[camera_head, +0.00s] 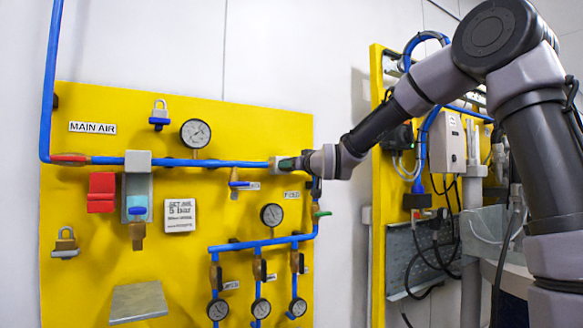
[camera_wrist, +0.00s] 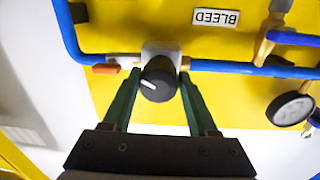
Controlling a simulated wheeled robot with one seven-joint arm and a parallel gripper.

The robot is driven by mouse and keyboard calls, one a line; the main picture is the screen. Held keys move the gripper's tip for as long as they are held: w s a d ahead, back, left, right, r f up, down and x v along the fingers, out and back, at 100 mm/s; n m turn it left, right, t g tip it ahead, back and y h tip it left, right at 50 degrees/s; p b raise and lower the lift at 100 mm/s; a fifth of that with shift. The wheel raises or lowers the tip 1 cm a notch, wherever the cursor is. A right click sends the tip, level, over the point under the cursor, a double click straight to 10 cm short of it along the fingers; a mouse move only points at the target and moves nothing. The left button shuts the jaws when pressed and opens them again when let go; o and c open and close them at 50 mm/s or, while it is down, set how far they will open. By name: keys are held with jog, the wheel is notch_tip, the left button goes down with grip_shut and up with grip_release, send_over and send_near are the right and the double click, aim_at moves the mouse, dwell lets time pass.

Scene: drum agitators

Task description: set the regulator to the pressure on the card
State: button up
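The regulator (camera_head: 277,165) is a pale block at the right end of the blue main pipe. In the wrist view it is a pale block (camera_wrist: 161,49) with a dark round knob (camera_wrist: 158,86) bearing a white mark. My gripper (camera_wrist: 158,74) has its green fingers on both sides of the knob; whether they touch it is unclear. In the head view my gripper (camera_head: 291,164) hides the knob. A white card (camera_head: 180,214) below the pipe reads 5 bar. A round gauge (camera_head: 195,133) stands above the pipe; its needle is too small to read.
The yellow panel (camera_head: 90,270) carries a red valve block (camera_head: 101,192), padlocks and a grey shelf (camera_head: 138,302). A second gauge (camera_head: 271,214) and several small gauges sit lower right. A BLEED label (camera_wrist: 216,17) is near the regulator. A second yellow panel stands behind my arm.

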jog(key=shift+m, duration=2.8)
jog(key=o, duration=1.4)
jog(key=shift+s+r, duration=0.1)
jog(key=v, duration=1)
jog(key=shift+s+d, duration=0.25)
